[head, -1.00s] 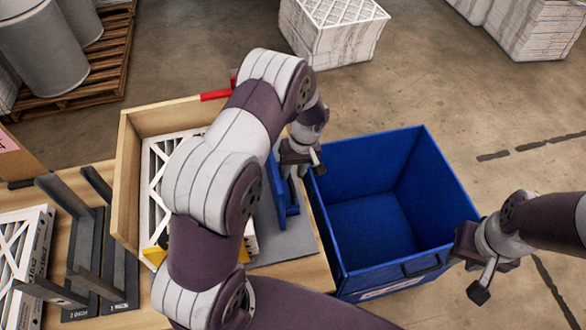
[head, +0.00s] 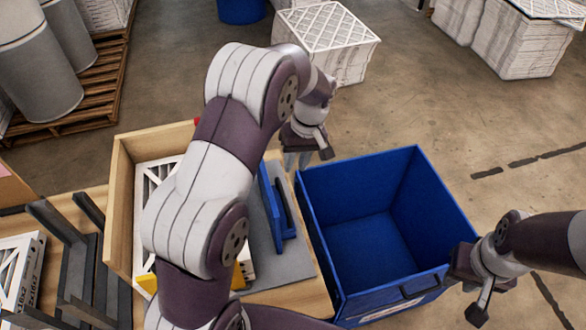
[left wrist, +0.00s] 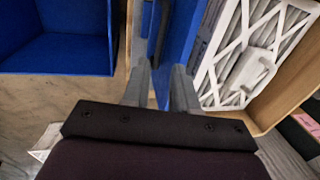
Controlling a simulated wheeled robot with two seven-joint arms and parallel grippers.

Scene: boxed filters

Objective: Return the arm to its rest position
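My left arm reaches over the workbench in the head view. Its gripper (head: 299,160) hangs near the far left corner of the blue bin. In the left wrist view the two grey fingers (left wrist: 161,88) stand apart with nothing held between them. Behind them are a blue upright piece (left wrist: 178,40) and a white-framed filter (left wrist: 235,60) in the wooden box. My right gripper (head: 470,288) is beside the bin's right front corner; its fingers are not clear enough to judge.
The empty blue bin (head: 432,190) stands right of the wooden box (head: 122,205). A blue holder (head: 270,205) sits on a grey mat at the bench's right. A dark rack (head: 75,260) is at left. Filter stacks (head: 335,50) and a pallet stand on the floor behind.

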